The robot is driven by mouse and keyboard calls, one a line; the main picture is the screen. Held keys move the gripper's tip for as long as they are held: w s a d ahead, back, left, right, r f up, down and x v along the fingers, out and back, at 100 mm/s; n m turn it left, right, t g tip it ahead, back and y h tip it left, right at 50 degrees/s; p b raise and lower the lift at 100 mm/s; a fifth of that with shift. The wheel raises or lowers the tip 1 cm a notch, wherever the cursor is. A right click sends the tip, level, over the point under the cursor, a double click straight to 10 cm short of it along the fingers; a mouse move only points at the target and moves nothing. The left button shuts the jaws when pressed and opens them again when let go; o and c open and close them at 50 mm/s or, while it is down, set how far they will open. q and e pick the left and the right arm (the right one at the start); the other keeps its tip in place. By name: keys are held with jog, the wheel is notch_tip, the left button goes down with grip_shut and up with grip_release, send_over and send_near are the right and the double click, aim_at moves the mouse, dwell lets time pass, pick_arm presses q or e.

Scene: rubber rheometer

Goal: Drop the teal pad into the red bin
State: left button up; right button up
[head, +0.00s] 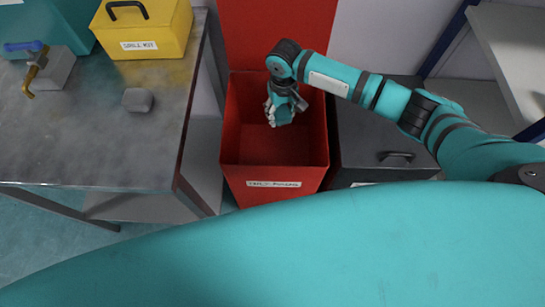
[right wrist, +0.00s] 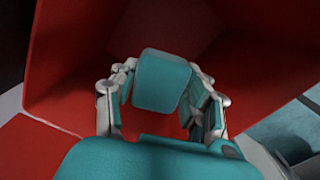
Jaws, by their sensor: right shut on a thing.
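The red bin (head: 274,158) stands open on the floor in the middle of the head view, with its red lid raised behind it. My right gripper (head: 276,122) reaches down into the bin's mouth from the upper right. In the right wrist view the teal pad (right wrist: 161,80) sits between the fingers of my right gripper (right wrist: 160,100), which is shut on it. Red bin walls surround the pad in that view. In the head view the pad is hard to tell from the gripper. My left gripper is not in view.
A metal table (head: 95,140) stands left of the bin, bearing a yellow box (head: 150,40), a small grey block (head: 138,100) and a tap-like fitting (head: 35,70). A dark grey bin (head: 365,150) stands close on the right. Shelving (head: 490,95) is at far right.

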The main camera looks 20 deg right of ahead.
jog(key=o, duration=1.2)
notch_tip(320, 180, up, 12)
